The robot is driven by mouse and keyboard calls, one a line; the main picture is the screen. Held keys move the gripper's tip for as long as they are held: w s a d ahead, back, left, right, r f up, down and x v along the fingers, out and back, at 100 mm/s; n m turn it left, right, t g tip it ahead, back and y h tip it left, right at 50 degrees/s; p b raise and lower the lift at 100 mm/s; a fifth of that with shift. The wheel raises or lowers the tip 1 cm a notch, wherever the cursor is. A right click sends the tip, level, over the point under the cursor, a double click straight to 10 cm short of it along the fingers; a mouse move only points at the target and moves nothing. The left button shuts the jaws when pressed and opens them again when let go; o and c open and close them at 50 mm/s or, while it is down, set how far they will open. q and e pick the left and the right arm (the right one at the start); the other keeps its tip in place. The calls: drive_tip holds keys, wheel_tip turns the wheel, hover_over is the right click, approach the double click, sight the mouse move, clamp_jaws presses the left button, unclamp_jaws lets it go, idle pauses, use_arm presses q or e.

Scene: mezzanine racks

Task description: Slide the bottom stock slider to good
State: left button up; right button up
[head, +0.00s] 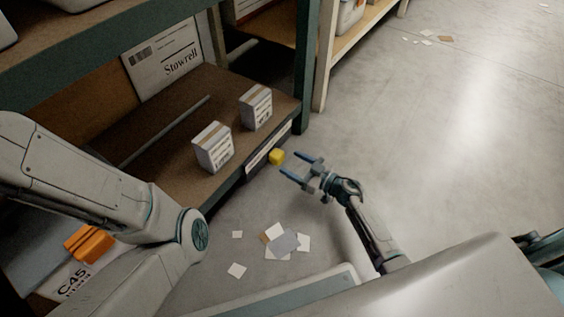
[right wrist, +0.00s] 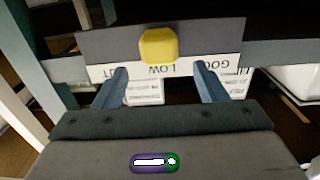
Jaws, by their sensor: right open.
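The stock slider is a yellow knob (head: 276,156) on the front edge of the rack's bottom shelf. In the right wrist view the knob (right wrist: 158,45) sits on a grey rail above a white label strip (right wrist: 190,72). The strip appears upside down, with "LOW" close to the knob and a partly hidden "GOO…" to its right. My right gripper (head: 291,163) is open and empty, just in front of the knob. In the right wrist view its fingers (right wrist: 162,78) stand either side of the knob's line, with the knob just beyond the tips. My left gripper is out of view.
Two small cartons (head: 213,148) (head: 256,107) stand on the bottom shelf (head: 165,160). A teal rack post (head: 305,75) rises right of the slider. Paper scraps (head: 283,242) lie on the floor. The floor to the right is open.

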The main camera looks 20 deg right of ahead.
sight(282, 158)
drive_tip(key=b+x, duration=0.1)
drive_tip(key=x, duration=0.3)
drive_tip(key=shift+f+b, duration=0.1)
drive_tip(key=shift+b, duration=0.2)
drive_tip(key=shift+w+a, duration=0.25)
drive_tip(key=shift+w, duration=0.05)
